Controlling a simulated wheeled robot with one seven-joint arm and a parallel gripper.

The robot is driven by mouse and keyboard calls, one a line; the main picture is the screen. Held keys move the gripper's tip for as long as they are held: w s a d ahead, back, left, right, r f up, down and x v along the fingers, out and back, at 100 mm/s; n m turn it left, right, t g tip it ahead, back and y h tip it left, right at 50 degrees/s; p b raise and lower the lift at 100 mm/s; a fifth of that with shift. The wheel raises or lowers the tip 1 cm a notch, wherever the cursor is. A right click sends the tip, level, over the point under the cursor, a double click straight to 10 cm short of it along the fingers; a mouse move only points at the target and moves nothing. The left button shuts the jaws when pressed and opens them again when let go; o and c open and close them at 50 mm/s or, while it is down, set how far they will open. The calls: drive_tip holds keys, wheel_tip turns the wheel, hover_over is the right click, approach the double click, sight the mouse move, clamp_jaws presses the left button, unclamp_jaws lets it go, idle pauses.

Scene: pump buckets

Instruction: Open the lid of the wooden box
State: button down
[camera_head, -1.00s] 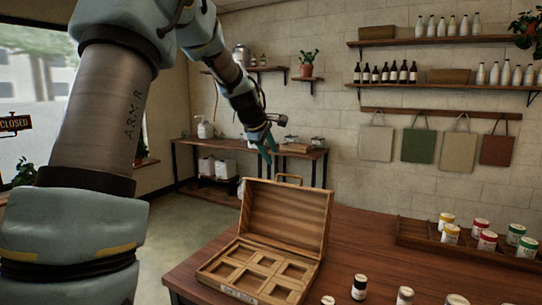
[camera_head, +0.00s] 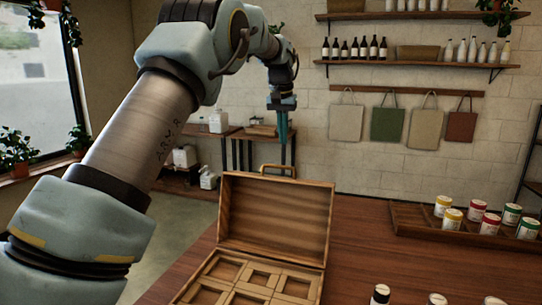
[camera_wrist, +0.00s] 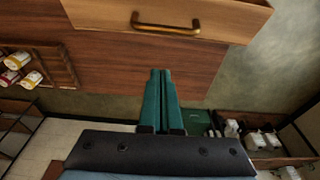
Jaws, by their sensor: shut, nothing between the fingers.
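The wooden box stands on the table with its lid (camera_head: 274,215) raised, leaning upright at the back of the base. The base (camera_head: 246,278) shows several empty compartments. A brass handle (camera_head: 278,170) sits on the top edge of the lid; it also shows in the wrist view (camera_wrist: 166,26) on the lid's outer side. My gripper (camera_head: 283,140) points down behind and above the raised lid, apart from it. In the wrist view its teal fingers (camera_wrist: 161,88) are together with nothing between them, a little away from the handle.
A wooden tray (camera_head: 415,222) with several colour-labelled jars (camera_head: 491,222) is at the table's right. A dark-capped bottle (camera_head: 380,294) stands at the front. Bare tabletop (camera_head: 365,237) lies right of the box. A side table with containers stands behind.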

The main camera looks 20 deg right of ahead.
wheel_tip(320, 180, down, 10)
drive_tip(key=w+d+p, duration=0.1)
drive_tip(key=p, duration=0.2)
drive_tip(key=shift+s+a+r+p, duration=0.55)
drive_tip(key=shift+s+a+r, duration=0.55)
drive_tip(key=shift+r, duration=0.05)
drive_tip(key=shift+s+a+b, duration=0.4)
drive_tip(key=shift+s+b, duration=0.05)
drive_tip(key=shift+b, duration=0.75)
drive_tip(key=s+a+r+t+h+b, duration=0.1)
drive_tip(key=s+a+r+t+b, duration=0.1)
drive_tip(key=s+a+b, duration=0.4)
drive_tip(key=shift+s+r+h+b, duration=0.35)
drive_tip(key=shift+h+b, duration=0.05)
drive_tip(key=shift+b, duration=0.35)
